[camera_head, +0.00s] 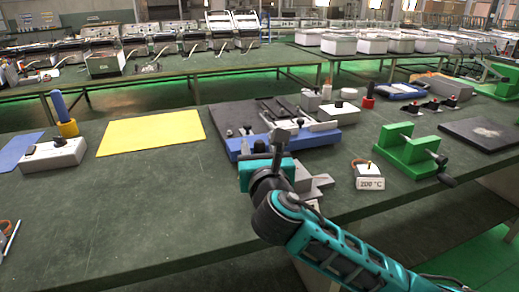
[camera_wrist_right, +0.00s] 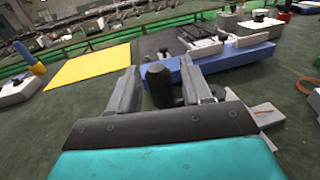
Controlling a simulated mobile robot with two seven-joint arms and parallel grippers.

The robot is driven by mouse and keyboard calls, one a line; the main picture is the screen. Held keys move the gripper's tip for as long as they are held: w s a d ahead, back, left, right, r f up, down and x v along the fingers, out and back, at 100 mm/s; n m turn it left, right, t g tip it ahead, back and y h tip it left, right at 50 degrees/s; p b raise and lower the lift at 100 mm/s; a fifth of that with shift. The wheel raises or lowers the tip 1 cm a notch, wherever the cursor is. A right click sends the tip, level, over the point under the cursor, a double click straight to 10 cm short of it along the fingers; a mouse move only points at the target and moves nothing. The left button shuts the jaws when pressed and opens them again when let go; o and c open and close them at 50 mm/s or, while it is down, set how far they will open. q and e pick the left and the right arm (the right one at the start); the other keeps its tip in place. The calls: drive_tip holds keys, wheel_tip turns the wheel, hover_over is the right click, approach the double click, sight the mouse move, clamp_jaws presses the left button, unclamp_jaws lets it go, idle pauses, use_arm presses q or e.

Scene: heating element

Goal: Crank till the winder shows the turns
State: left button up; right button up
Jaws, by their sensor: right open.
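The winder appears to be the blue-based device (camera_head: 325,140), with rods and several dark knobs on top, at the middle of the bench; it also shows in the right wrist view (camera_wrist_right: 235,62). I make out no turns reading on it. My right gripper (camera_head: 281,138) is at its near edge, open. In the right wrist view a black upright knob (camera_wrist_right: 158,84), probably the crank grip, stands between the two spread fingers (camera_wrist_right: 158,70), with gaps on both sides. I cannot tell how deep it sits between them. My left gripper is out of view.
A green stand (camera_head: 405,150) with a black-handled shaft and a white box reading 200 °C (camera_head: 369,180) are at right. A grey metal piece (camera_head: 318,182) lies by my gripper. A yellow sheet (camera_head: 150,133) and grey box (camera_head: 55,154) are at left.

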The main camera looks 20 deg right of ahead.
clamp_jaws()
idle(0.3)
idle(0.5)
